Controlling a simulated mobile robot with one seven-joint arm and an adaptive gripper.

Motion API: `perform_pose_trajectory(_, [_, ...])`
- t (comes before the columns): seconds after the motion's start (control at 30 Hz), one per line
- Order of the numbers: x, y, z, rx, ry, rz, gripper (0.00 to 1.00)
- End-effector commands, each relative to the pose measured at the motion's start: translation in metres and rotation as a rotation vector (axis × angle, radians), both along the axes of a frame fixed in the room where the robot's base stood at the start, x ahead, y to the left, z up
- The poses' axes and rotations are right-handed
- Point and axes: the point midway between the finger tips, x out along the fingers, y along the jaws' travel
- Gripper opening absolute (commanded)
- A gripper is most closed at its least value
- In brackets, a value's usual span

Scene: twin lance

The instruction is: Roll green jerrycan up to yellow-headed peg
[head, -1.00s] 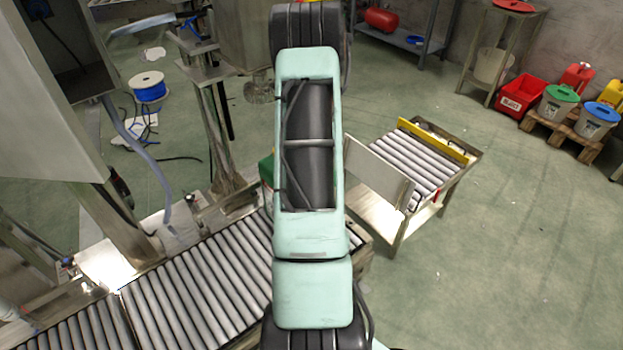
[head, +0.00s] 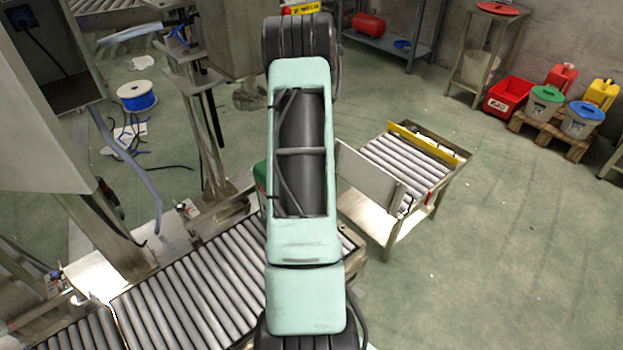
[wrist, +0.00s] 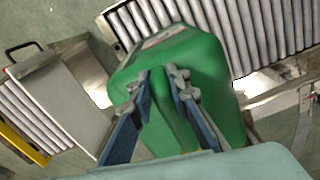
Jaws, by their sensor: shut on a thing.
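The green jerrycan (wrist: 205,75) fills the middle of the wrist view, with a pale label on its upper side. My gripper (wrist: 160,78) has its two blue-grey fingers closed on a part of it. In the head view only a green sliver of the jerrycan (head: 261,182) shows left of my arm, over the far end of the roller conveyor (head: 205,285). My gripper is hidden there behind my arm. I cannot tell whether the jerrycan rests on the rollers. I cannot make out a yellow-headed peg in either view.
A small roller table (head: 415,165) with a white upright plate (head: 370,175) and a yellow rail (head: 430,147) stands right of the conveyor, across a gap. A metal post (head: 205,130) stands behind the conveyor.

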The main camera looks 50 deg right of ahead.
Motion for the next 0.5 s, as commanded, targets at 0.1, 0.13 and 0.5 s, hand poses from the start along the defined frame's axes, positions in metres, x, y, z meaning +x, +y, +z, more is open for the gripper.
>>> perform_pose_trajectory(0.1, [-0.0010,-0.0011,-0.0027,0.004,0.000,-0.006,0.00])
perform_pose_trajectory(0.13, [-0.0011,-0.0018,-0.0027,0.004,0.000,-0.006,0.00])
perform_pose_trajectory(0.5, [-0.0026,-0.0089,-0.0033,0.005,0.001,-0.006,0.00])
